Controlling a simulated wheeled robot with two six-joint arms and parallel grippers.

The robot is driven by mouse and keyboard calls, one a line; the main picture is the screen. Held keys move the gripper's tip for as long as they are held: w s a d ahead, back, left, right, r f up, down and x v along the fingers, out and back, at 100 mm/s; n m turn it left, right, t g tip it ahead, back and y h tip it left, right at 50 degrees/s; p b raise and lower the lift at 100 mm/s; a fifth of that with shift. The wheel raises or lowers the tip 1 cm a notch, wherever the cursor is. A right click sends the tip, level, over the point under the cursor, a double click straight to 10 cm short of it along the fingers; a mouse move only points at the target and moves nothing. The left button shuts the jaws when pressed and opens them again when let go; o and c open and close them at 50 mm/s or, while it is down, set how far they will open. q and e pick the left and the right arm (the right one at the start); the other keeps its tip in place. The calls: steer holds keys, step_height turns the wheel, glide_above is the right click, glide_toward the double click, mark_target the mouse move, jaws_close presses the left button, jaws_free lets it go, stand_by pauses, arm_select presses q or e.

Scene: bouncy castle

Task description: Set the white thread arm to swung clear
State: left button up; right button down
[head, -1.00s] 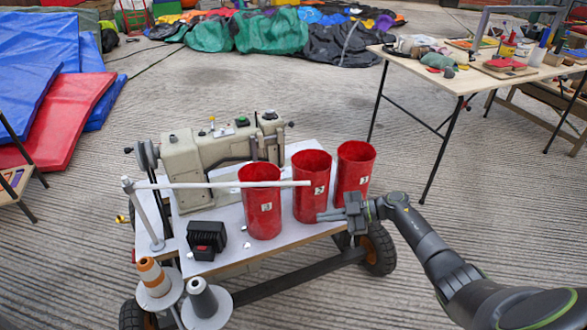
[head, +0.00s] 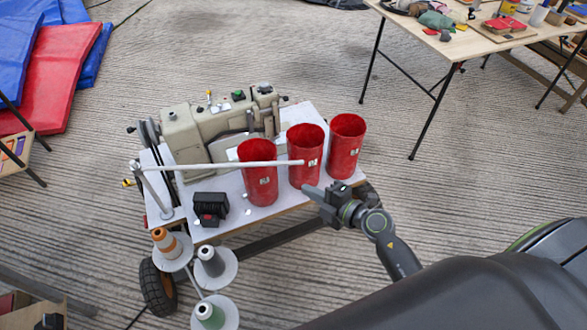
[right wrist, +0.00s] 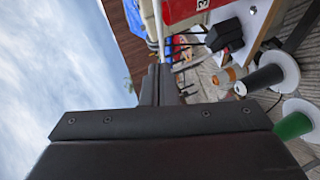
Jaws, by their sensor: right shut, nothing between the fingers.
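The white thread arm (head: 220,164) is a thin rod on an upright post at the left front of the sewing cart. It reaches right across the front of the red cylinders, and its free end lies in front of the middle one. It also shows in the right wrist view (right wrist: 161,30). My right gripper (head: 309,190) is shut and empty, just below and right of the rod's free end, apart from it as far as I can tell. Its fingers also show in the right wrist view (right wrist: 157,85). My left gripper is not in view.
Three red cylinders (head: 259,186) stand on the white cart top (head: 285,203) before a beige sewing machine (head: 190,140). A black box (head: 211,206) sits near the post. Thread spools (head: 211,262) stand at the front left. A table (head: 470,42) is at back right.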

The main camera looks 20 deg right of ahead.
steer(key=b, duration=0.2)
glide_toward(274, 165)
steer(key=w+a, duration=0.2)
steer(key=a, duration=0.2)
arm_select(q)
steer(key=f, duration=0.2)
steer(key=b, duration=0.1)
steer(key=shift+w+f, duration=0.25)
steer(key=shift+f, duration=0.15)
arm_select(e)
steer(key=w, duration=0.1)
steer(key=w+d+f, duration=0.1)
steer(key=w, duration=0.1)
steer(key=shift+f, duration=0.2)
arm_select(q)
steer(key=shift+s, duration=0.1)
arm_select(e)
steer(key=shift+w, duration=0.1)
